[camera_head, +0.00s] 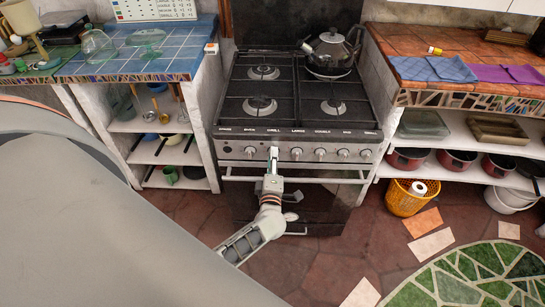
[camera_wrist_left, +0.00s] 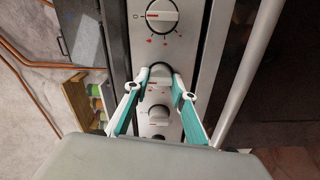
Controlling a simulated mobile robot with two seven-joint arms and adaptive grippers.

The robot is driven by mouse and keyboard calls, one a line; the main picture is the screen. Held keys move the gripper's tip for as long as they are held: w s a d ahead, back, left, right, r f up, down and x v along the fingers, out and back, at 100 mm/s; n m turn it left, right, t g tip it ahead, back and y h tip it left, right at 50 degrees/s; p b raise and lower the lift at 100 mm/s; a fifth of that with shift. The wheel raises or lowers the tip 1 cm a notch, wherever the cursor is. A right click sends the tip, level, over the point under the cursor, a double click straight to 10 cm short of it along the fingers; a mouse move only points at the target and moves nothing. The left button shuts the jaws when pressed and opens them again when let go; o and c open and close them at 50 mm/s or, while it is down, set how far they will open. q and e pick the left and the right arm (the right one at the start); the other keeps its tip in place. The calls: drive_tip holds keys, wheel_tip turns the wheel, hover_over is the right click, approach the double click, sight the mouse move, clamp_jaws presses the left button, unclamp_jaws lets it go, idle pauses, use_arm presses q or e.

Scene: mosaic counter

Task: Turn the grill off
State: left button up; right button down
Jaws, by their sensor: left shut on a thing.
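The stove (camera_head: 297,100) stands in the middle of the head view, with a row of round knobs along its steel front panel (camera_head: 333,144). My left gripper (camera_head: 274,155) reaches up to the panel below a label that seems to read GRILL. In the left wrist view, my left gripper (camera_wrist_left: 159,84) has its green and white fingers on either side of a knob (camera_wrist_left: 160,72), shut on it. This grill knob is mostly covered by the gripper in the head view. My right gripper is not in view.
A kettle (camera_head: 332,50) stands on the back right burner. An oven handle bar (camera_head: 335,180) runs just below the knobs. Other knobs (camera_wrist_left: 157,115) sit close beside the gripped one. A yellow basket (camera_head: 405,200) stands on the floor at right.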

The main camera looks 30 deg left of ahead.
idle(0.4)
use_arm(q)
drive_tip(key=o, duration=1.1)
drive_tip(key=v, duration=1.2)
